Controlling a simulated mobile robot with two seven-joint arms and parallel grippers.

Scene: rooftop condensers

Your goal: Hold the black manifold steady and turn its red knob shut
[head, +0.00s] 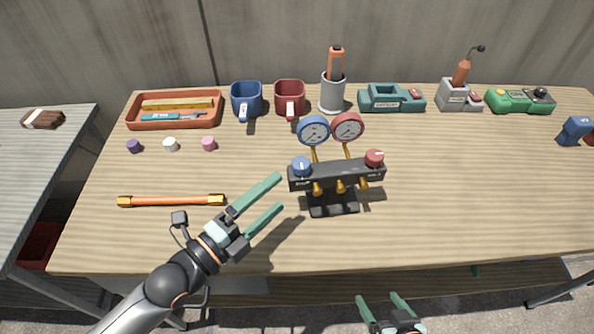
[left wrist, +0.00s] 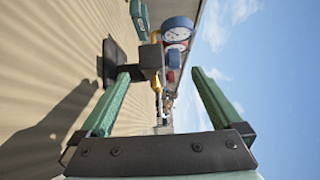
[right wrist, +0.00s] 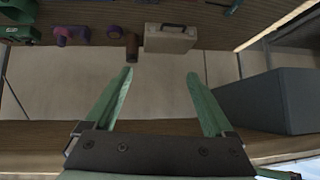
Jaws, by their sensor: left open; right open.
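The black manifold (head: 337,175) stands upright on its dark stand (head: 333,203) near the middle of the bench. Its red knob (head: 374,157) is at the right end and its blue knob (head: 301,167) at the left end. A blue gauge (head: 313,130) and a red gauge (head: 348,127) rise above it. My left gripper (head: 281,192) is open and empty, just left of the manifold, apart from it. In the left wrist view the manifold (left wrist: 150,58) lies ahead, between and beyond the fingers. My right gripper (head: 380,297) is open and empty below the bench's front edge.
An orange-and-yellow bar (head: 171,200) lies left of my left gripper. Mugs, an orange tray (head: 131,113), a grey holder (head: 333,95) and tools line the back. The right wrist view shows a cream box (right wrist: 170,38) and other items.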

